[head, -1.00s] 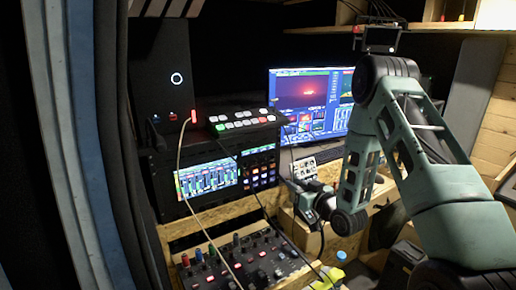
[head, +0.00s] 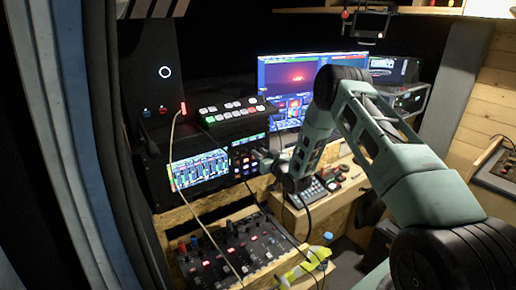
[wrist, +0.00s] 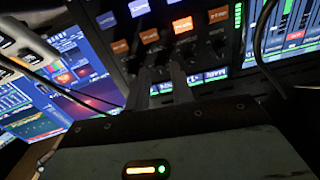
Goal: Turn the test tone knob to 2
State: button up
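My gripper (wrist: 162,80) reaches up to a dark rack panel (wrist: 205,30) in the wrist view. Its two narrow fingers stand apart, with a lit strip of the panel showing between them. Small dark knobs (wrist: 186,52) sit in a row beside lit orange and white buttons, close to the fingertips. I cannot read which is the test tone knob or its setting, and cannot tell whether the fingers touch a knob. In the head view my gripper (head: 262,156) is at the right part of this panel (head: 244,166), partly hidden by my wrist.
A lit meter screen (head: 200,170) is left of the panel. A switcher (head: 236,112) with coloured buttons sits above it. A mixer (head: 235,250) stands below, with a cable hanging in front. A monitor (head: 298,80) is behind, and a small keypad device (head: 308,190) is below my wrist.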

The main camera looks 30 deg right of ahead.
jog(key=shift+w, duration=0.9)
grip_shut()
jog(key=shift+f+b, duration=0.15)
jog(key=shift+b, duration=0.2)
